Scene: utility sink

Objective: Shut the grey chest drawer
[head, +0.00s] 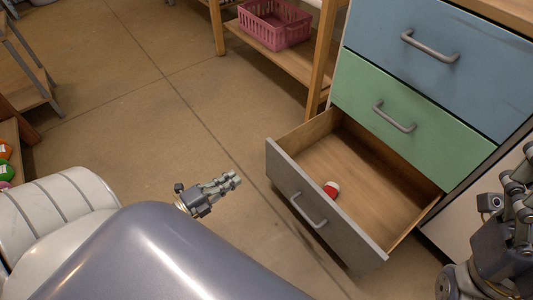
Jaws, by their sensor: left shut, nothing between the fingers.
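The grey drawer (353,240) is the lowest one of the chest and is pulled far out. Its front carries a curved grey handle (309,209), and its wooden inside shows. A small red and white object (331,189) lies in it, near the front panel. My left gripper (232,180) is shut and empty, over the floor to the left of the drawer front and apart from it. My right gripper (522,178) is at the right edge, partly cut off, to the right of the drawer; its fingers do not show clearly.
Above the open drawer, a green drawer (430,140) and a blue drawer (455,65) are shut. A wooden shelf (312,62) with a pink basket (274,24) stands behind. Brown floor (150,120) left of the drawer is clear.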

